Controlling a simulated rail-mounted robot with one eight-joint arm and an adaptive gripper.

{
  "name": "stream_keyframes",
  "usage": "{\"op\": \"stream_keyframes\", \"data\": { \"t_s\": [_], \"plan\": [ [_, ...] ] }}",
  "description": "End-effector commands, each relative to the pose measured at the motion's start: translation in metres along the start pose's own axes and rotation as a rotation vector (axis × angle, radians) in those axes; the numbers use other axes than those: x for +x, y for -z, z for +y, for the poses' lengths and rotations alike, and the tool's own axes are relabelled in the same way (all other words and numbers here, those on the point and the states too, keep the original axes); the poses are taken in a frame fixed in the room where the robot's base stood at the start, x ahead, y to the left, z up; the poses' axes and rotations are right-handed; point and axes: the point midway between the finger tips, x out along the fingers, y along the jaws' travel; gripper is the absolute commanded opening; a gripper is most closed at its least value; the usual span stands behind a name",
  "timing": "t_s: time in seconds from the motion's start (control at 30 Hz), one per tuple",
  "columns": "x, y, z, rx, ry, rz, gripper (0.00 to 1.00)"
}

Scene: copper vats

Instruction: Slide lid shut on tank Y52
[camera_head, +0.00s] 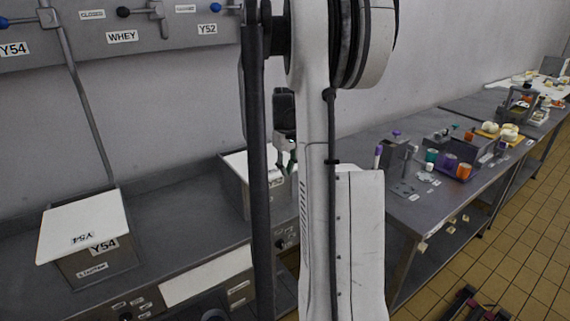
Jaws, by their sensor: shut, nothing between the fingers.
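A grey tank (231,188) stands on the counter in the middle, mostly hidden behind my arm. Its own label does not show; a wall label Y52 (207,29) is up above it. A white lid (238,161) shows at its top, but my arm hides how much of the opening it covers. My gripper (287,170), dark with greenish fingertips, points down by the tank's right part, close to the lid in the picture. It is shut and empty. I cannot tell whether it touches the lid.
Tank Y54 (97,264) stands at the left with a tilted-looking white lid (82,224) on it. Valve handles (123,12) and pipes line the wall panel. A side table (421,217) with cups, cheeses and tools runs along the right. The counter between the tanks is clear.

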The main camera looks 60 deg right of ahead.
Motion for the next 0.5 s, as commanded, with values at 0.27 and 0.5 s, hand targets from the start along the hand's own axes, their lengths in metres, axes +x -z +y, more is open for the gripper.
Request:
{"op": "stream_keyframes", "data": {
  "t_s": [0.27,0.5],
  "plan": [
    [0.052,0.001,0.0,0.0,0.0,0.0,0.0],
    [0.058,0.027,0.0,-0.001,0.0,0.0,0.0]
  ]
}}
